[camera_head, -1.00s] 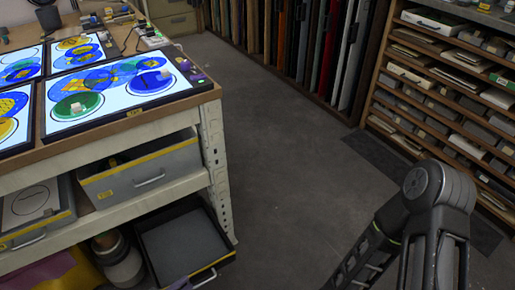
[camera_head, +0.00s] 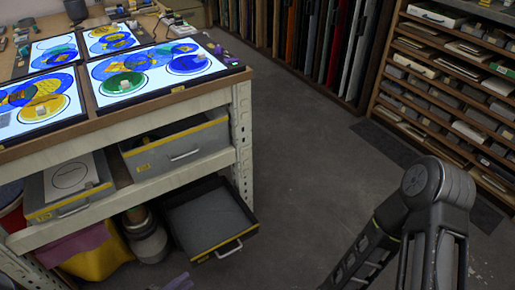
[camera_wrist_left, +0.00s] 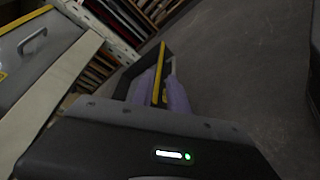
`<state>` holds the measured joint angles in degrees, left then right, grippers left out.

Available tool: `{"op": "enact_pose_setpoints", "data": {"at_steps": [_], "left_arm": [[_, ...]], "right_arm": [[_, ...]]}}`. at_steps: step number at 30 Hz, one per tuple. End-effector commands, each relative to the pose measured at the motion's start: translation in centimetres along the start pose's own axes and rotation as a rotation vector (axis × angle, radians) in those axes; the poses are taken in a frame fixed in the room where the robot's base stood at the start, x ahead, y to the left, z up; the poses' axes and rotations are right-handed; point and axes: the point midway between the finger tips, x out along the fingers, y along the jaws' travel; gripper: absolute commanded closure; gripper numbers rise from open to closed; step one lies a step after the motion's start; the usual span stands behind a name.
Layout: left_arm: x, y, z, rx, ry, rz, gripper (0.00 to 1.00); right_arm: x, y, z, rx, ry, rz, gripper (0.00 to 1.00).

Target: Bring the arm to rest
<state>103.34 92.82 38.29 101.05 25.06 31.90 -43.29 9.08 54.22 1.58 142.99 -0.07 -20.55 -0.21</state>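My left gripper (camera_head: 178,283) shows only as purple-grey fingertips at the bottom edge of the head view, below the open lower drawer. In the left wrist view its two purple fingers (camera_wrist_left: 161,90) stand apart with a gap between them. Nothing is seen held there; the drawer's yellow edge shows beyond and between the fingers. My right arm (camera_head: 425,205) is bent at the lower right of the head view. Its gripper is out of the picture.
A workbench (camera_head: 180,97) with lit glass panels stands at left. Below it, an open dark drawer (camera_head: 205,220) juts into the aisle, beside a canister (camera_head: 147,240). A slotted shelf (camera_head: 440,85) stands at right. Grey floor (camera_head: 310,165) lies clear between.

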Motion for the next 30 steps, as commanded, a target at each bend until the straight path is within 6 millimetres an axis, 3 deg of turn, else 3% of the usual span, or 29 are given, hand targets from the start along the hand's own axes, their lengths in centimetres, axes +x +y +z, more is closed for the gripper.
{"op": "enact_pose_setpoints", "data": {"at_steps": [5,11,20,26,30], "left_arm": [[0.0,-1.1,-0.8,-0.082,0.040,-0.043,0.80],[0.3,-4.2,0.5,-0.186,0.080,-0.151,0.80],[1.0,-11.3,6.0,-0.209,0.061,-0.463,0.80],[0.2,-15.6,9.7,-0.091,0.022,-0.699,0.80],[-1.3,-18.0,11.4,0.085,-0.012,-0.873,0.80]], "right_arm": [[0.0,0.0,0.0,0.001,0.001,0.000,0.64],[0.0,0.0,-0.1,0.003,0.001,0.001,0.64],[1.2,0.6,-0.2,0.006,0.004,0.002,0.64],[2.6,1.2,-0.3,0.009,0.007,0.004,0.64],[4.1,1.9,-0.4,0.011,0.010,0.005,0.64]]}}
